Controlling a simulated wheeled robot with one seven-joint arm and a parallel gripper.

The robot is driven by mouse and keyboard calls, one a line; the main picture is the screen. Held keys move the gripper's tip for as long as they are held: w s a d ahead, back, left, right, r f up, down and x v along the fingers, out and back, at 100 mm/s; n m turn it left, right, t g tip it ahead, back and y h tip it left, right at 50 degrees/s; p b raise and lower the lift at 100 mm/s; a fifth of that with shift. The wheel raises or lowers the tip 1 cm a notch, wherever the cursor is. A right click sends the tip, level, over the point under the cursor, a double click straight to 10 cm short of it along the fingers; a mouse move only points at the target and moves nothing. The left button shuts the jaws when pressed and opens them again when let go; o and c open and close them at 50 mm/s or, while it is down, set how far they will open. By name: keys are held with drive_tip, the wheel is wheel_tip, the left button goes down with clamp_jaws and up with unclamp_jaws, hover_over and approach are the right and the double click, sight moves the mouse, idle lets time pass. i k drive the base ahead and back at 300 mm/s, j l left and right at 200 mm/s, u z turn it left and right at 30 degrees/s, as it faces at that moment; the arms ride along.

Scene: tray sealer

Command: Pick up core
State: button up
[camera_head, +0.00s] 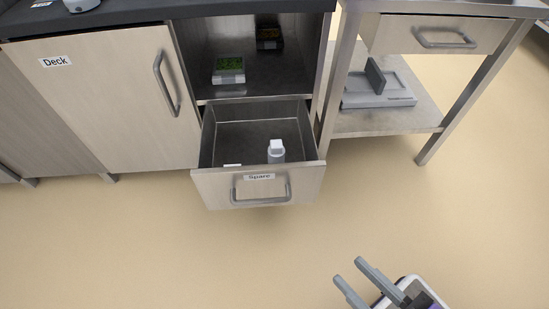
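No object in view is labelled core, so I cannot tell which one it is.
A cabinet door (100,95) labelled "Deck" is closed at the left. Above the drawer, an open shelf holds a green-topped box (229,70) and a dark one (269,38). A steel table at the right bears a grey device (380,92) on its lower shelf. The floor in front is clear.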

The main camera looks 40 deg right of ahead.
sight(276, 152)
drive_tip(key=i+j, duration=0.3)
drive_tip(key=j, duration=0.15)
drive_tip(key=i+j, duration=0.35)
drive_tip(key=j+u, duration=0.05)
drive_tip(key=j, duration=0.1)
